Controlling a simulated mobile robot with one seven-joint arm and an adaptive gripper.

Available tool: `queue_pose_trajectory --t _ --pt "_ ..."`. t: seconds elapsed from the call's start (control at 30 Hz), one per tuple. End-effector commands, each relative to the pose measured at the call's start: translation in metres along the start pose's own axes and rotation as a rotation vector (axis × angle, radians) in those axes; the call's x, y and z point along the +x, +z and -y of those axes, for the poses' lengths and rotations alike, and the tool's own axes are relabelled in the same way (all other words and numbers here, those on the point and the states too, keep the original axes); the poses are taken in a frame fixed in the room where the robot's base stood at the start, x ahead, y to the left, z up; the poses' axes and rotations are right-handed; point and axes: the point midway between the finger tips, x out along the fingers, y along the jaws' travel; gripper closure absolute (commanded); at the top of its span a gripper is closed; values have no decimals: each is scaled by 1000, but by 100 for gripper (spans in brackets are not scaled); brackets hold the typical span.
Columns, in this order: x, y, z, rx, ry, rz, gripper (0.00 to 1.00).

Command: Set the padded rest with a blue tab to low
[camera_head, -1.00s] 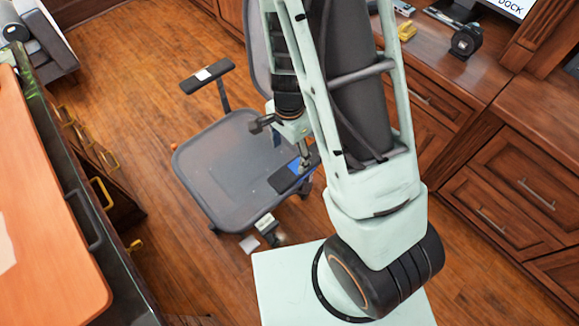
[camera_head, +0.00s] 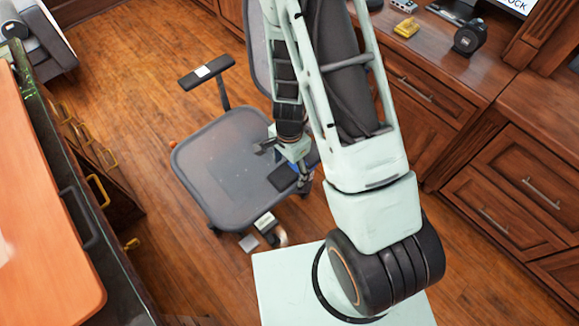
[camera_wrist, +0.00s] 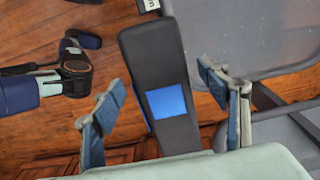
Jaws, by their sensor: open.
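The padded rest (camera_head: 281,179) is a dark armrest on the right side of a grey office chair (camera_head: 226,165). In the wrist view the pad (camera_wrist: 155,50) runs up the middle, with its blue tab (camera_wrist: 166,101) facing me near its lower end. In the head view my arm partly hides the pad and its post. My gripper (camera_wrist: 162,80) is open, with one finger left of the pad and one right of it.
The chair's other armrest (camera_head: 206,72) has a white tab and stands higher in the picture. A cabinet with an orange top (camera_head: 45,200) is at left. Wooden drawers and a desk (camera_head: 440,70) are at right. Small items (camera_head: 265,222) show below the seat's front.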

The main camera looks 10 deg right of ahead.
Motion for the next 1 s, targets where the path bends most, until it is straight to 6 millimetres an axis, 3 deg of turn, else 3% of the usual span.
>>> queue_pose_trajectory --t 0.07,0.6,0.77,1.0 --pt "0 0 0 0 0 0 33" --pt "0 0 0 0 0 0 92" --pt "3 0 0 0 0 0 93" --pt "30 0 0 1 0 0 93"
